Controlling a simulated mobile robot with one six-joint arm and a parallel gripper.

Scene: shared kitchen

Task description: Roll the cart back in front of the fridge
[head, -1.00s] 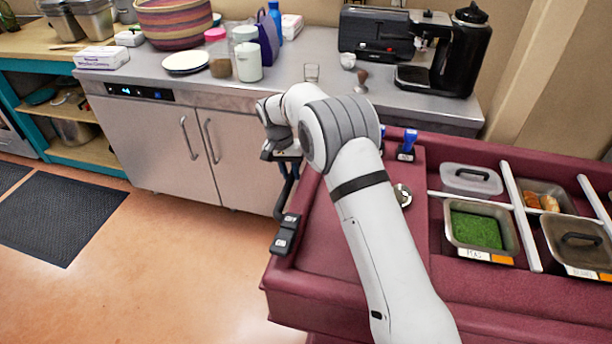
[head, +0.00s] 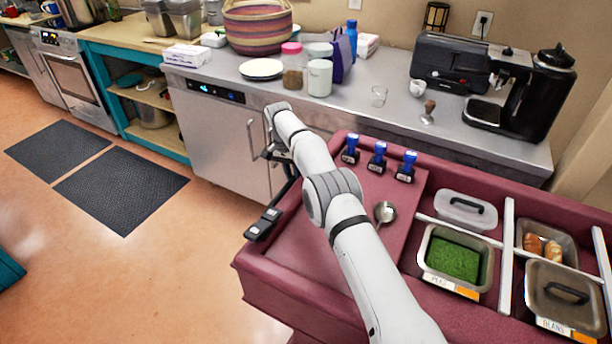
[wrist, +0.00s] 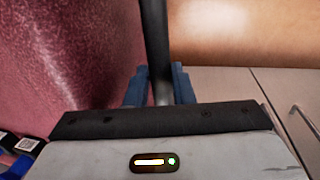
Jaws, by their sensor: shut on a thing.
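The maroon cart (head: 310,240) stands close along the counter, its left end overlapping the right part of the fridge in the head view. The steel fridge (head: 212,135) is under the counter, with a lit display and door handles. Its right door is mostly hidden by my arm and the cart. A door also shows in the wrist view (wrist: 245,95). My gripper (wrist: 160,88) is shut on the cart's dark handle bar (wrist: 154,35) at the cart's left end. In the head view the handle (head: 283,187) is partly hidden by my arm.
The cart carries stamps (head: 377,158), a ladle (head: 384,213), a tray of peas (head: 453,258) and lidded trays. A coffee machine (head: 530,95) stands on the counter. Dark mats (head: 120,188) lie on the floor at left. Floor left of the cart is clear.

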